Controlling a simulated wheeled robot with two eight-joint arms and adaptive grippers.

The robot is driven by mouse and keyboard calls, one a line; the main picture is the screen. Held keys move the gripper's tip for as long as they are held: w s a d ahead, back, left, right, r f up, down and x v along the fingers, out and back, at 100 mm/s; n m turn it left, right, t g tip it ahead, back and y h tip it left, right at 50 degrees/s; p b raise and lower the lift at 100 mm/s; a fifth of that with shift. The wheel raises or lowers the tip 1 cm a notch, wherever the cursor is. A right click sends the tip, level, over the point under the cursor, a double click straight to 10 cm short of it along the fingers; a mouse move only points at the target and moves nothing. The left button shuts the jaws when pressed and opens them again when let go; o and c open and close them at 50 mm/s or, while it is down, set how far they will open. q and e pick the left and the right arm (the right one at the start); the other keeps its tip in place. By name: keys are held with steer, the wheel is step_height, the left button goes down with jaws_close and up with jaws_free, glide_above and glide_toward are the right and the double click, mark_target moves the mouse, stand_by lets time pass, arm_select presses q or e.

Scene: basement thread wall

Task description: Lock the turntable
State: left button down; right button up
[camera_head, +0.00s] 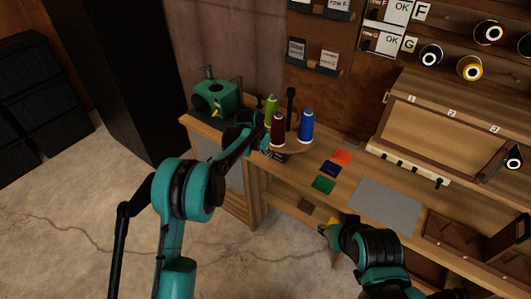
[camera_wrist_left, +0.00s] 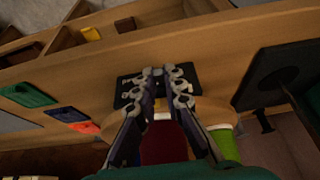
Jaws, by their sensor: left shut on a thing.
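The turntable is a round wooden disc (camera_head: 299,150) near the left end of the bench. It carries green (camera_head: 271,106), dark red (camera_head: 278,130) and blue (camera_head: 306,124) spools. A small black lock plate (camera_head: 281,157) sits at its front edge; the plate (camera_wrist_left: 127,83) also shows in the wrist view. My left gripper (camera_head: 270,152) is at the plate. In the wrist view its fingertips (camera_wrist_left: 166,73) are close together over the plate, shut on a small part that they mostly hide. My right gripper (camera_head: 325,231) hangs in front of the bench; its finger gap is unclear.
Orange (camera_head: 343,157), blue (camera_head: 331,169) and green (camera_head: 324,185) tiles and a grey mat (camera_head: 386,203) lie on the bench right of the turntable. A green machine (camera_head: 216,97) stands behind left. A wooden box (camera_head: 438,127) stands at the right.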

mark_target(264, 164)
arm_select(q)
steer(key=shift+s+a+f, duration=0.1)
steer(key=shift+s+a+f+t+h+b, duration=0.15)
steer(key=shift+f+t+h+b, duration=0.2)
steer(key=shift+t+b, duration=0.25)
steer(key=shift+s+a+f+t+h+b, duration=0.1)
steer(key=shift+f+t+h+b, duration=0.15)
steer(key=shift+t+h+b, duration=0.3)
steer(key=shift+s+f+t+h+b, duration=0.15)
steer(key=shift+f+t+h+b, duration=0.3)
steer(key=shift+t+h+b, duration=0.5)
steer(key=shift+f+t+h, duration=0.2)
steer(key=shift+t+h, duration=0.05)
steer(key=shift+t, duration=0.55)
steer(key=shift+f+t+h, duration=0.4)
steer(key=shift+t+h, duration=0.3)
steer(key=shift+t, duration=0.3)
